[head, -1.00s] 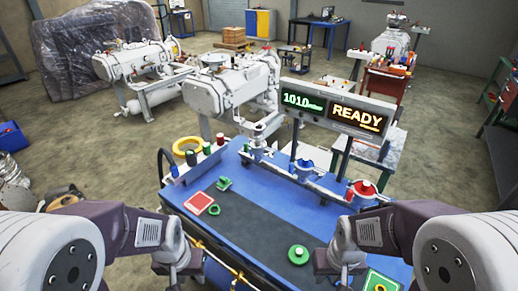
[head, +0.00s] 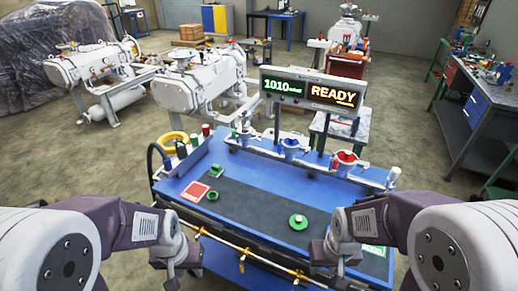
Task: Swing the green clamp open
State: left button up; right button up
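The green clamp cannot be singled out with certainty. A small green piece (head: 216,170) stands at the back left of the blue bench (head: 180,189), with a dark green ring (head: 212,195) just in front of it. A round green part with a pale centre (head: 298,221) lies on the dark mat. My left gripper (head: 178,268) hangs at the bench's front left, apart from these parts. My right gripper (head: 325,262) is at the front right, nearer the round green part but apart from it. Both grippers are small and their fingers unclear. Neither visibly holds anything.
A rail at the back of the bench carries a blue fitting (head: 291,145) and a red fitting (head: 345,158). A display (head: 312,90) reading 1010 and READY stands above. A red square (head: 194,191) lies at left. A brass-coloured pipe (head: 225,238) runs along the front edge.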

aim_at(242, 136)
jog(key=j+z, duration=0.25)
jog(key=j, duration=0.3)
jog(key=j+z, duration=0.25)
jog(key=j, duration=0.25)
jog(key=j+z, duration=0.25)
jog(key=j, duration=0.3)
jog(key=k+j+z, duration=0.15)
jog(key=j+z, duration=0.15)
jog(key=j, duration=0.2)
jog(key=j+z, duration=0.3)
jog(key=j, duration=0.35)
jog(key=j+z, duration=0.3)
jog(key=j, duration=0.35)
jog(key=j+z, duration=0.25)
jog(key=j, duration=0.35)
jog(key=k+j+z, duration=0.15)
jog(key=j+z, duration=0.15)
jog(key=j, duration=0.3)
jog(key=i+j+z, duration=0.15)
jog(key=j+z, duration=0.15)
jog(key=j, duration=0.3)
jog(key=j+z, duration=0.25)
jog(key=j, duration=0.3)
jog(key=i, duration=0.05)
